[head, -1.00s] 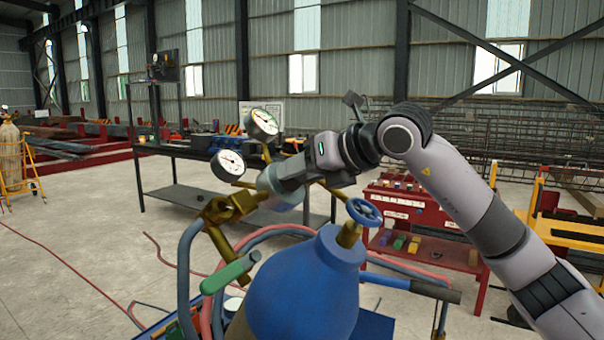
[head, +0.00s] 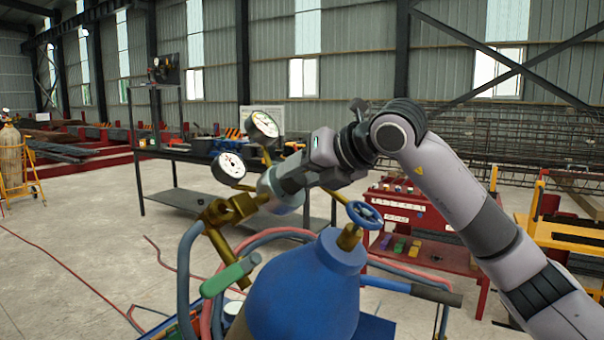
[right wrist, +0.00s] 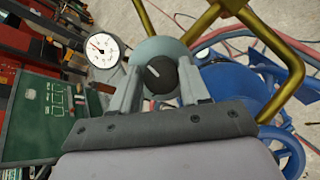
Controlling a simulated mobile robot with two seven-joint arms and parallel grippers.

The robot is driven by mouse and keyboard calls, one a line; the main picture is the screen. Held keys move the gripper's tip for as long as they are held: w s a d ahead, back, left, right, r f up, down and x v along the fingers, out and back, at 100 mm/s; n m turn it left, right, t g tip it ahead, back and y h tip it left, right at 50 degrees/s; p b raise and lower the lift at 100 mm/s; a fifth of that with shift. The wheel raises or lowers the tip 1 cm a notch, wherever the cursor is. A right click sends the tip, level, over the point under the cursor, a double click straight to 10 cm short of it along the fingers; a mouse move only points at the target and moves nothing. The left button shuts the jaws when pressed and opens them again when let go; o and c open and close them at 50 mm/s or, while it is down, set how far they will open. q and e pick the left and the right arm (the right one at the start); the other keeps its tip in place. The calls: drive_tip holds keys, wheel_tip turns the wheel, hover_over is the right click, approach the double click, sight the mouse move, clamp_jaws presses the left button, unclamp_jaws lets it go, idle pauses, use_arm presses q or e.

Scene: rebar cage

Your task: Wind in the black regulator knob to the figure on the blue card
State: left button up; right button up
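The black regulator knob (right wrist: 160,74), with a white mark on its face, sits in the mouth of a grey-green regulator bonnet (right wrist: 150,50). My right gripper (right wrist: 161,82) has one finger on each side of the knob and appears closed on it. In the head view the right gripper (head: 287,187) reaches the regulator from the right, and the knob is hidden there. Two white round gauges, lower (head: 228,167) and upper (head: 262,125), stand on the brass regulator; one gauge (right wrist: 103,49) shows in the wrist view. Their figures are too small to read. I cannot make out a blue card. My left gripper is out of view.
A blue cylinder (head: 305,290) with a blue handwheel (head: 364,215) stands just below my right arm. Hoses and a green-handled part (head: 228,277) are at its left. A dark table (head: 190,200) and a red cabinet (head: 410,212) stand behind. Floor at left is mostly clear.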

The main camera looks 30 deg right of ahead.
drive_tip(key=shift+o, duration=1.4)
drive_tip(key=b+v, duration=0.1)
drive_tip(key=v, duration=0.6)
drive_tip(key=shift+s+r, duration=0.1)
